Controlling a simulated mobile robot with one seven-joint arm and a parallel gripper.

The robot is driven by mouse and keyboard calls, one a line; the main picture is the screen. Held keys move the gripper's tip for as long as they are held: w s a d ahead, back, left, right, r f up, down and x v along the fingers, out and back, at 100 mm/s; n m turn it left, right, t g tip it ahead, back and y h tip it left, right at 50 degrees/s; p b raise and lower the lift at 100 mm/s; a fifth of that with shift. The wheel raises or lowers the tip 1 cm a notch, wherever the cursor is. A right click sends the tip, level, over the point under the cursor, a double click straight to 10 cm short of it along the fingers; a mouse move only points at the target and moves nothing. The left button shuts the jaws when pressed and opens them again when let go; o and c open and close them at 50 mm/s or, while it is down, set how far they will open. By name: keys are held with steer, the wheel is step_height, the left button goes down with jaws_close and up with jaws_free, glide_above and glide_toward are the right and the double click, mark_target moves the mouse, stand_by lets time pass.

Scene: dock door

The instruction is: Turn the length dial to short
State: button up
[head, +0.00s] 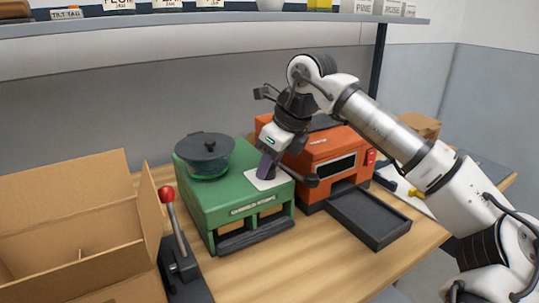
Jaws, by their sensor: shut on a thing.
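The green machine (190,192) stands on the wooden bench, with a pale plate (262,184) on the right of its top. My gripper (267,174) points down onto this plate, with its dark fingers close to the surface. The fingers are shut on the length dial, which they and my wrist hide. The dial's pointer and its short mark cannot be made out from here.
A dark lidded pot (204,150) sits on the green machine's left. A black-knobbed lever (311,180) sticks out at its right. An orange machine (318,150) with a dark tray (368,217) stands to the right. A red-knobbed lever (167,194) and open cardboard box (70,225) are left.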

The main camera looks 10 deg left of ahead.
steer(key=n+p, duration=0.1)
steer(key=n, duration=0.1)
steer(key=n+g+p, duration=0.1)
steer(key=shift+w+r+n+g, duration=0.2)
steer(key=shift+n+g, duration=0.1)
steer(key=shift+n, duration=0.1)
steer(key=shift+f+n+g+p, duration=0.15)
steer(key=shift+n+g+p, duration=0.8)
steer(key=shift+n, duration=1.05)
steer(key=o, duration=1)
steer(key=shift+c, duration=0.2)
steer(key=v, duration=1.3)
steer(key=shift+r, duration=0.45)
steer(key=shift+s, duration=0.1)
